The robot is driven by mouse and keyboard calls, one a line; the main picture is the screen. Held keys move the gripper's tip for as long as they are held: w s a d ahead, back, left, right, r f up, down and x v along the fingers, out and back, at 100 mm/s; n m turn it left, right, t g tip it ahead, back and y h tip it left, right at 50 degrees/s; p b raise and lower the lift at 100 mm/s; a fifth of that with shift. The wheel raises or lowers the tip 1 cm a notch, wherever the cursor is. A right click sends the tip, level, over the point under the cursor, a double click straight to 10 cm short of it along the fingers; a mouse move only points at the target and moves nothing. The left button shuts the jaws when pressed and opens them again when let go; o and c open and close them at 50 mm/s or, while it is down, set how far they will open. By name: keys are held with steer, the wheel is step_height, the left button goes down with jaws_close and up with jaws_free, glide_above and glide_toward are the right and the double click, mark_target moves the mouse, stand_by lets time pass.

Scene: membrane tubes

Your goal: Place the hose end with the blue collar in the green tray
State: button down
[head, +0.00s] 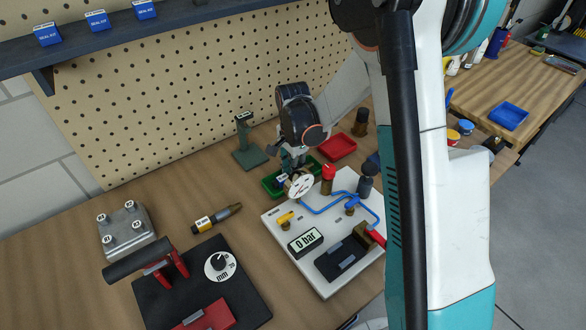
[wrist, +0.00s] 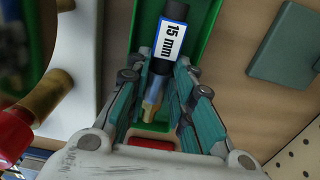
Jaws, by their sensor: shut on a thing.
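The hose end with the blue collar (wrist: 171,42) is a short black piece with a blue-edged "15 mm" label and a brass tip. My gripper (wrist: 157,74) is shut on it, one teal finger on each side. The green tray (wrist: 209,28) lies behind the hose end in the wrist view. In the head view my gripper (head: 287,172) is low over the green tray (head: 268,186), which is partly hidden by my gripper and the gauge. I cannot tell whether the hose end touches the tray floor.
A white panel (head: 278,222) with gauge, blue piping and "0 bar" display stands close in front of the tray. A red tray (head: 337,148) is behind right, a green stand (head: 250,157) behind left. A yellow-collared piece (head: 216,217) lies on the bench.

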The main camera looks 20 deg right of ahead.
steer(key=c, duration=1.7)
jaws_free()
steer(key=shift+f, duration=0.1)
step_height(320, 180, up, 12)
steer(key=r+p, duration=0.1)
steer(key=p, duration=0.3)
steer(key=s+r+n+t, duration=0.3)
steer(key=s+r+n, duration=0.4)
steer(key=s+r, duration=0.4)
steer(key=shift+s+r+n+t, duration=0.2)
steer(key=shift+s+n+t, duration=0.5)
steer(key=shift+s+n, duration=0.95)
steer(key=shift+s+r+n+t, duration=0.15)
steer(key=shift+s+n+t, duration=0.6)
steer(key=shift+s, duration=1.65)
steer(key=shift+s+r+n+t, duration=0.2)
steer(key=shift+s+n+t, duration=0.45)
steer(key=shift+s+n, duration=1)
steer(key=shift+s+f+m+b, duration=0.1)
steer(key=shift+s+m+b, duration=0.2)
steer(key=shift+s+m, duration=0.05)
steer(key=shift+f+b, duration=0.6)
steer(key=shift+f, duration=0.05)
